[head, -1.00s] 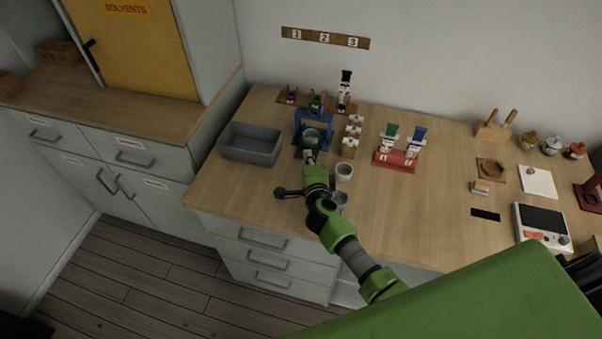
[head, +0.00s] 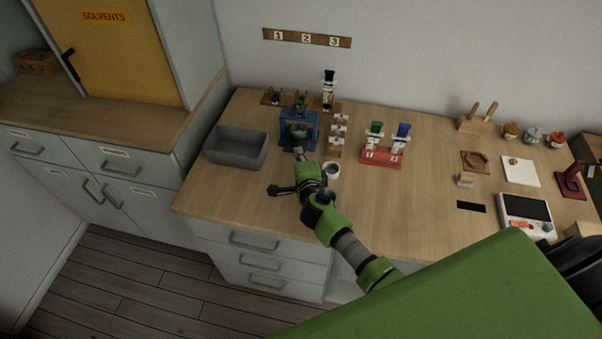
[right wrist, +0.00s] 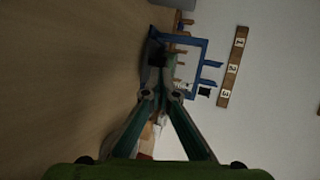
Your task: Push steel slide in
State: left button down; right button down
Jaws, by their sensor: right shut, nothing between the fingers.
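A blue frame stand (head: 313,124) is on the wooden counter beside a grey bin, with a dark greenish part inside it. It also shows in the right wrist view (right wrist: 201,52). I cannot clearly make out the steel slide; it may be the grey and dark part (right wrist: 152,58) at the foot of the stand. My right gripper (head: 284,150) is shut and empty, low at the front of the stand. In the right wrist view its fingertips (right wrist: 162,92) meet just short of the stand; I cannot tell whether they touch anything. My left gripper is not in view.
The grey bin (head: 236,146) stands left of the stand. A white cup (head: 331,170) is close right of my gripper. A red rack (head: 382,154) with bottles and small white-topped blocks (head: 338,131) stand to the right.

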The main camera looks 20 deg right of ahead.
jog(key=v, duration=0.9)
jog(key=shift+s+r, duration=0.1)
jog(key=shift+s, duration=0.3)
jog(key=shift+a+r+t, duration=0.2)
jog(key=shift+r+t, duration=0.1)
jog(key=s+a+r+n+t+y, duration=0.3)
jog(key=s+a+r+n+y, duration=0.1)
jog(key=a+r+n+y, duration=0.75)
jog(key=s+a+f+n+g+y, duration=0.2)
jog(key=s+a+f+n+g, duration=0.2)
jog(key=s+a+n+g, duration=0.45)
jog(key=s+d+f+n+g+h, duration=0.1)
jog(key=s+d+f+g+h, duration=0.2)
jog(key=s+d+f+h, duration=0.45)
jog(key=s+d+f+n+g+h, duration=0.1)
jog(key=s+d+f+g+h, duration=0.25)
jog(key=s+d, duration=0.7)
jog(key=s+f+x, duration=0.1)
jog(key=s+x, duration=0.2)
jog(key=x, duration=1)
jog(key=s+x, duration=0.3)
jog(key=x, duration=1)
jog(key=s+d+f+g+b, duration=0.1)
jog(key=s+d+f, duration=0.2)
jog(key=s+f, duration=1.3)
jog(key=shift+s+n+g, duration=0.3)
jog(key=shift+s+n, duration=0.1)
jog(key=shift+s, duration=0.2)
